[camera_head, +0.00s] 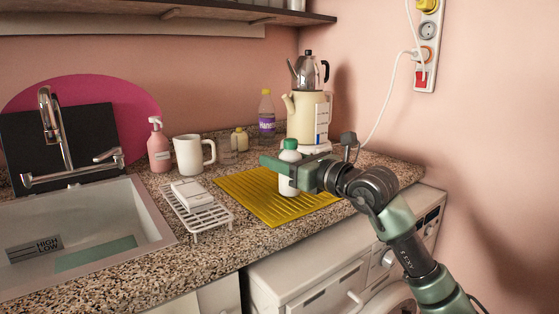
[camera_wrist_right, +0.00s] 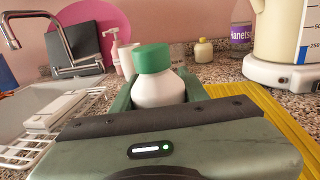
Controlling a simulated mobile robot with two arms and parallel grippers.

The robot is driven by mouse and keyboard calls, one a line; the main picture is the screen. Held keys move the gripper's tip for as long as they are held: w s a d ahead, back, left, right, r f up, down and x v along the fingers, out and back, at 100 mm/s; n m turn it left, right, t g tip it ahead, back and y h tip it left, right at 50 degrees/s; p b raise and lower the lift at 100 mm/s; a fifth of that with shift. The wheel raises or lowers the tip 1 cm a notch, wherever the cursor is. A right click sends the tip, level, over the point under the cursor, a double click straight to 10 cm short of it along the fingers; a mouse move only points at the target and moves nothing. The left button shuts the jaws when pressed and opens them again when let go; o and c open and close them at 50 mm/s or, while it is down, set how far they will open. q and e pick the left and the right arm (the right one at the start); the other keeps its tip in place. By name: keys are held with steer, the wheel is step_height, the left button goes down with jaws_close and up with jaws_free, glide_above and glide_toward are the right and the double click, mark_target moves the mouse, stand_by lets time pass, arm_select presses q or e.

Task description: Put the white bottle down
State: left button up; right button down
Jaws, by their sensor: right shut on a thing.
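The white bottle (camera_head: 288,182) has a green cap and stands upright in my right gripper (camera_head: 280,163). The gripper is shut around its upper body. The bottle is over the yellow ribbed mat (camera_head: 253,201); I cannot tell whether its base touches the mat. In the right wrist view the bottle (camera_wrist_right: 159,89) shows between the green fingers (camera_wrist_right: 157,92), its lower part hidden by the gripper body. The yellow mat (camera_wrist_right: 271,118) lies to the right there. My left gripper is not in view.
A white wire rack (camera_head: 208,216) with a white block is left of the mat. A white mug (camera_head: 188,155), pink pump bottle (camera_head: 158,147), purple-labelled bottle (camera_head: 266,115) and cream kettle (camera_head: 303,117) stand behind. The sink (camera_head: 150,222) is at the left. The mat's left part is clear.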

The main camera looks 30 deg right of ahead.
steer(key=shift+f, duration=0.1)
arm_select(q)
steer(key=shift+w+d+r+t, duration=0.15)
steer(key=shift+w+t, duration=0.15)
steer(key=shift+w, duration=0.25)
arm_select(e)
steer(key=c, duration=0.7)
jaws_free()
steer(key=shift+c, duration=0.2)
steer(key=b+v, duration=0.1)
steer(key=v, duration=0.9)
steer(key=shift+s+d, duration=0.1)
steer(key=shift+d, duration=0.05)
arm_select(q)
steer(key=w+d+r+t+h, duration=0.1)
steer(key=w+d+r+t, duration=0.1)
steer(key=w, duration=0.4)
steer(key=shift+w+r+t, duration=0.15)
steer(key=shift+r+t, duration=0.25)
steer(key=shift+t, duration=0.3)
arm_select(e)
steer(key=shift+v, duration=0.9)
